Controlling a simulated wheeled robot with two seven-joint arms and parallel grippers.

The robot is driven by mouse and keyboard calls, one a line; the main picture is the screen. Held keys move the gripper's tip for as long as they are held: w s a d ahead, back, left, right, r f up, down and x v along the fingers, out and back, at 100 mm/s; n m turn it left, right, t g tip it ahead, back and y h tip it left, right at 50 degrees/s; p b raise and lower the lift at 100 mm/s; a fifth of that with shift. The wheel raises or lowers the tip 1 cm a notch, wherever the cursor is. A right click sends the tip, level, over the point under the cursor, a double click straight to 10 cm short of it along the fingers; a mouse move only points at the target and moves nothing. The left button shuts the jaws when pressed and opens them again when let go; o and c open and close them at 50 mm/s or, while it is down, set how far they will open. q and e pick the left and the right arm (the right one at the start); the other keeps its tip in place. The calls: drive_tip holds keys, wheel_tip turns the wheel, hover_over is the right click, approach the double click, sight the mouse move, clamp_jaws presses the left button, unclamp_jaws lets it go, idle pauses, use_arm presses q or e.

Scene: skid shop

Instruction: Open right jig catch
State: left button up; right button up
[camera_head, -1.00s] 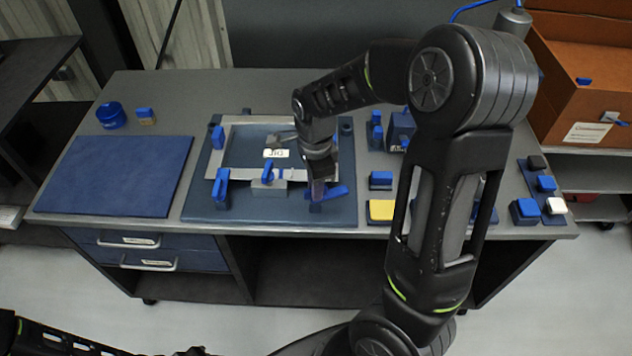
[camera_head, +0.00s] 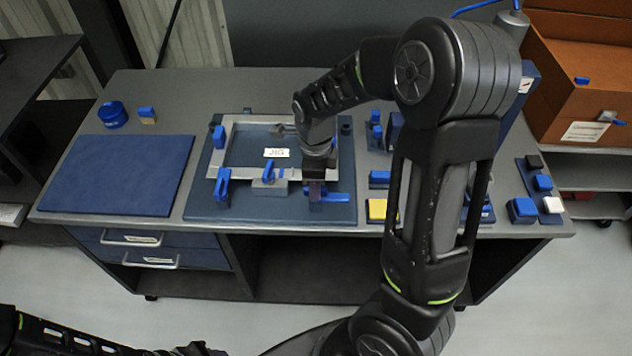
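The jig (camera_head: 225,160) is a grey frame on a dark blue base plate (camera_head: 205,208), with a white "JIG" label. The right jig catch (camera_head: 338,197) is a blue lever at the frame's front right corner, lying flat and pointing right. My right gripper (camera_head: 316,193) reaches down onto it, hiding part of its mount. I cannot tell whether its fingers are shut or touch the lever. The left jig catch (camera_head: 222,187) stands at the front left corner. A blue middle clamp (camera_head: 268,172) is between them. My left arm shows at the bottom left; its gripper is out of view.
A blue mat (camera_head: 120,175) lies on the left of the bench, with a blue round container (camera_head: 112,115) behind. Blue blocks and a yellow block (camera_head: 377,208) are right of the jig, partly behind my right arm. An orange-brown cabinet (camera_head: 575,75) stands far right.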

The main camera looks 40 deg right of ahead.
drive_tip(key=o, duration=0.3)
wheel_tip(320, 180, up, 3)
drive_tip(key=p, duration=0.2)
drive_tip(key=shift+p, duration=0.35)
wheel_tip(320, 180, up, 3)
drive_tip(key=shift+f+p, duration=0.2)
drive_tip(key=shift+p, duration=0.65)
drive_tip(key=shift+r, duration=1.25)
